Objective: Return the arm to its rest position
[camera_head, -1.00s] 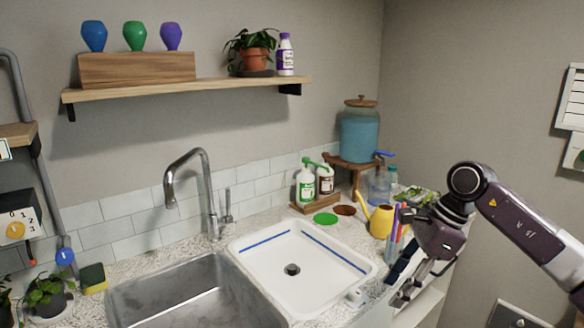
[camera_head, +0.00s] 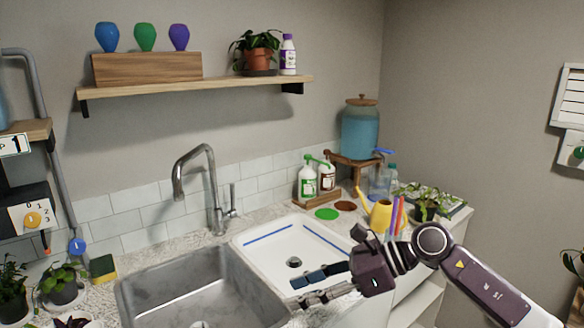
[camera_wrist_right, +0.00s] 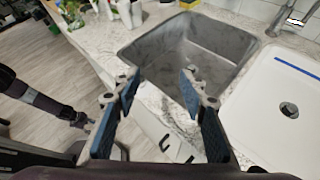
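My right arm (camera_head: 432,243) comes in from the lower right in the head view. Its gripper (camera_head: 308,287) points left over the front of the white basin. In the right wrist view the two fingers of this gripper (camera_wrist_right: 160,92) stand well apart, with nothing between them. The counter edge and the metal sink show beyond them. A dark arm (camera_wrist_right: 38,98) at the left of the wrist view looks like my left arm. Its gripper end is too small to read, and it is outside the head view.
The metal sink (camera_head: 180,290) and white basin (camera_head: 262,262) lie under and beside the right gripper. The faucet (camera_head: 212,190) rises behind. A yellow watering can (camera_head: 380,215) and potted plants stand on the counter to the right. A shelf (camera_head: 200,84) hangs above.

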